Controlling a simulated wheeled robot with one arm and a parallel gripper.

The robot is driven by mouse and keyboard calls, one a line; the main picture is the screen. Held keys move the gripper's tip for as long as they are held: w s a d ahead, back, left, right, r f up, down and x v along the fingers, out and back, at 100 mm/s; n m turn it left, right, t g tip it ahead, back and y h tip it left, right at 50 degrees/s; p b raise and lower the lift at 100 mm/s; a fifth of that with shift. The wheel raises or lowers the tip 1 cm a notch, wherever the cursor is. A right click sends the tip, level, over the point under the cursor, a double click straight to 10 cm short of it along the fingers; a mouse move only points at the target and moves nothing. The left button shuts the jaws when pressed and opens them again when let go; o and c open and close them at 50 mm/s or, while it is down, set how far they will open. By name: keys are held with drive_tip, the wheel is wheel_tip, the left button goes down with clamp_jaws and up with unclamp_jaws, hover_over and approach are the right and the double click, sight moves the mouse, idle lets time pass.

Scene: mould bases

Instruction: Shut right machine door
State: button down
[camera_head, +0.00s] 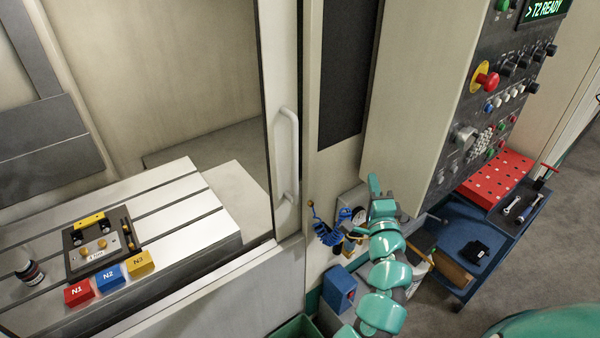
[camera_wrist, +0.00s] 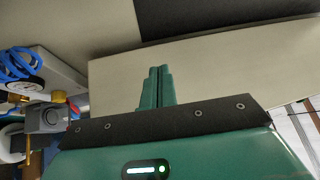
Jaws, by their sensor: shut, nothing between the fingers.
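The right machine door (camera_head: 282,60) is a pale upright panel edge with a white vertical bar handle (camera_head: 290,150). It stands at the right side of the machine opening, and the interior shows to its left. My gripper (camera_head: 373,182) is to the right of the handle, apart from it, in front of the machine's front near the control cabinet. In the wrist view its teal fingers (camera_wrist: 157,75) are together with nothing between them, against a beige panel. The door handle does not show in the wrist view.
Inside, a slotted table (camera_head: 190,215) carries a mould base (camera_head: 100,245), red, blue and yellow blocks and a small bottle (camera_head: 28,268). Blue coiled hose (camera_head: 328,236) hangs beside my gripper. The control cabinet (camera_head: 410,90) and a blue tool cart (camera_head: 470,245) stand to the right.

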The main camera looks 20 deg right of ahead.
drive_tip(key=w+a+f+n+g+y, duration=0.2)
drive_tip(key=a+f+n+y, duration=0.2)
drive_tip(key=a+y, duration=0.6)
drive_tip(key=shift+h, duration=0.7)
drive_tip(key=shift+a+p+x, duration=0.2)
drive_tip(key=shift+p+x, duration=0.2)
drive_tip(key=shift+x, duration=2.2)
drive_tip(key=shift+a+p+x, duration=0.25)
drive_tip(key=shift+p+x, duration=0.15)
drive_tip(key=shift+x, duration=2.2)
drive_tip(key=shift+f, duration=0.2)
